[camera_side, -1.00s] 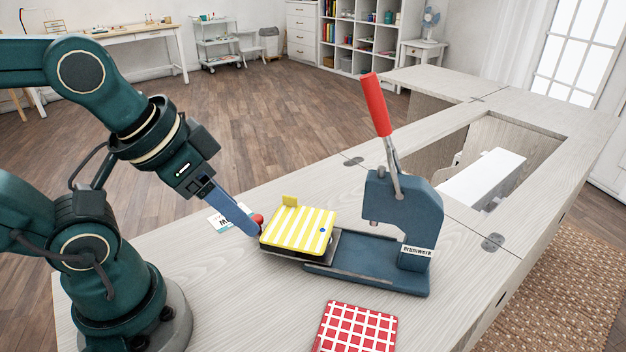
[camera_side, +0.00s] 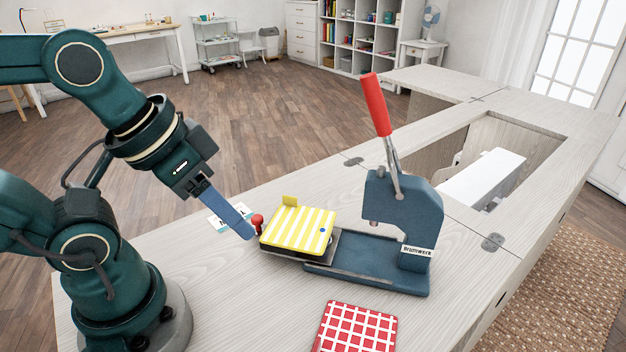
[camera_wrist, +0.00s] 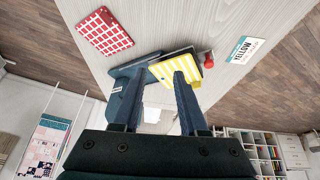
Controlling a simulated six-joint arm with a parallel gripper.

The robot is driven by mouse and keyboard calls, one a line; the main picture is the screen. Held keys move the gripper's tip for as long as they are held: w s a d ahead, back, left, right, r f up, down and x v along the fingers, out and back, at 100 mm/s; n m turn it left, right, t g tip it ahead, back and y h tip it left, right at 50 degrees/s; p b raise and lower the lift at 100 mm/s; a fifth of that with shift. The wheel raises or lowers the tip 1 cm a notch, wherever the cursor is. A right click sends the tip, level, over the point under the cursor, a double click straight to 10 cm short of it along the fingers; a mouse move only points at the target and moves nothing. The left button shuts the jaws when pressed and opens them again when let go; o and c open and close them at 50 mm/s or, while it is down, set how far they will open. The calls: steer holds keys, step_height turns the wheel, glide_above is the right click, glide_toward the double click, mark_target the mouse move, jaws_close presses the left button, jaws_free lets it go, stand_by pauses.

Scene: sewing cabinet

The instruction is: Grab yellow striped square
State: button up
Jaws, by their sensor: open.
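The yellow and white striped square (camera_side: 300,229) lies flat on the sliding tray of the blue press (camera_side: 366,276), with a small yellow tab at its back edge and a blue dot near its right side. My gripper (camera_side: 246,232) is just left of the square, pointing down toward the tray's red knob (camera_side: 257,220). In the wrist view the gripper (camera_wrist: 157,85) is open, its two blue fingers apart and nothing held between them. The striped square (camera_wrist: 178,70) shows there behind the right finger, which hides part of it.
A red and white checked square (camera_side: 356,328) lies on the table in front of the press. The press's red lever (camera_side: 375,104) stands up. A label card (camera_wrist: 245,50) reading YELLOW lies behind the knob. The table's left front is clear.

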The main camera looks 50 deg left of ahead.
steer(key=d+n+g+h, duration=0.1)
steer(key=d+g+h, duration=0.1)
steer(key=n+h, duration=1.2)
steer(key=n, duration=0.4)
glide_above(295, 200)
steer(key=s+d, duration=0.2)
steer(key=d, duration=0.1)
steer(key=f, duration=0.3)
steer(key=shift+w+d+f+t, duration=0.15)
steer(key=shift+w+f+t, duration=0.1)
steer(key=shift+t, duration=0.15)
steer(key=a+f+n+t, duration=0.2)
steer(key=a, duration=0.1)
steer(key=a+f+n+t, duration=0.1)
steer(key=n, duration=0.1)
steer(key=shift+w+a+f+h, duration=0.2)
steer(key=shift+w+f+h, duration=0.1)
steer(key=shift+h, duration=0.1)
steer(key=a+f+n+t, duration=0.1)
steer(key=s+a+f+n+t, duration=0.1)
steer(key=f, duration=0.1)
steer(key=a+f+n+t, duration=0.1)
steer(key=shift+s+f+n, duration=0.15)
steer(key=shift+s+n, duration=0.15)
steer(key=shift+s, duration=0.1)
steer(key=shift+x, duration=2.45)
steer(key=shift+w+a, duration=0.1)
jaws_close()
